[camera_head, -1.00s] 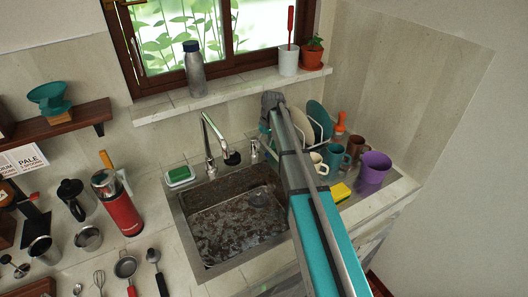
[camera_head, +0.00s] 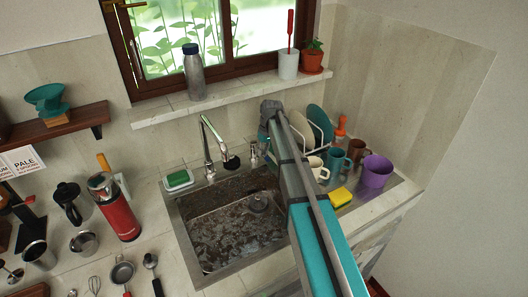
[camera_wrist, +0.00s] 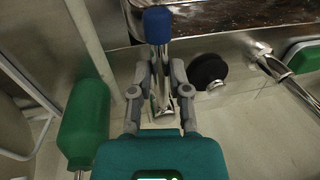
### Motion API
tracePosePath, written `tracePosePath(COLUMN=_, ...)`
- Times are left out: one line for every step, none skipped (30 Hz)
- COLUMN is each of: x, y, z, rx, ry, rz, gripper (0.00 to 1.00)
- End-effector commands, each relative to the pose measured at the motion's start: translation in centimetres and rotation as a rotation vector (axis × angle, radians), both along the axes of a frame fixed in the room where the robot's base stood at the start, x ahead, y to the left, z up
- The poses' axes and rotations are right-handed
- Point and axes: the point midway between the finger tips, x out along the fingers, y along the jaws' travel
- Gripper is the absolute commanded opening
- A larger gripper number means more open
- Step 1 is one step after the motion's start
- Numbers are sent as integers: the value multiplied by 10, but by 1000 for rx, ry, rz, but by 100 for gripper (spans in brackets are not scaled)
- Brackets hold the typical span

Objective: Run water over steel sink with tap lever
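The steel sink (camera_head: 222,271) is set in the counter, its basin stained brown. The chrome tap (camera_head: 206,146) stands behind it, and part of it shows at the right of the wrist view (camera_wrist: 275,66). No water is seen running. The tap lever (camera_wrist: 162,62) is chrome with a blue tip (camera_wrist: 157,24) and stands in the middle of the wrist view. My gripper (camera_wrist: 159,66) has its two grey fingers on either side of the lever, with narrow gaps showing. Whether a finger touches it is unclear.
A black round stopper (camera_wrist: 207,71) sits right of the lever. A green bottle (camera_wrist: 85,122) stands close left of my gripper. A green sponge dish (camera_head: 179,179) is left of the tap. A dish rack (camera_head: 321,130), mugs and a purple cup (camera_head: 375,172) stand right of my arm.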

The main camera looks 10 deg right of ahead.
Motion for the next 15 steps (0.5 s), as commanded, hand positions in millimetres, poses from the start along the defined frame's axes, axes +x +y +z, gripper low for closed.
tracePosePath(x=0, y=0, z=0, rx=0, ry=0, rz=0, gripper=5)
tracePosePath(x=0, y=0, z=0, rx=0, ry=0, rz=0, gripper=0)
tracePosePath(x=0, y=0, z=0, rx=0, ry=0, rz=0, gripper=0)
tracePosePath(x=0, y=0, z=0, rx=0, ry=0, rz=0, gripper=0)
tracePosePath(x=0, y=0, z=0, rx=0, ry=0, rz=0, gripper=0)
tracePosePath(x=0, y=0, z=0, rx=0, ry=0, rz=0, gripper=0)
tracePosePath(x=0, y=0, z=0, rx=0, ry=0, rz=0, gripper=0)
tracePosePath(x=0, y=0, z=0, rx=-1, ry=0, rz=0, gripper=0)
tracePosePath(x=0, y=-6, z=0, rx=-1, ry=0, rz=-2, gripper=0)
tracePosePath(x=0, y=-4, z=0, rx=-1, ry=0, rz=-1, gripper=0)
tracePosePath(x=0, y=-4, z=0, rx=-1, ry=0, rz=-2, gripper=0)
tracePosePath(x=0, y=-4, z=0, rx=-1, ry=0, rz=-3, gripper=0)
tracePosePath(x=0, y=-4, z=0, rx=-2, ry=-1, rz=-5, gripper=0)
tracePosePath(x=0, y=-4, z=0, rx=-2, ry=0, rz=-7, gripper=0)
tracePosePath(x=0, y=-5, z=0, rx=-2, ry=-1, rz=-10, gripper=0)
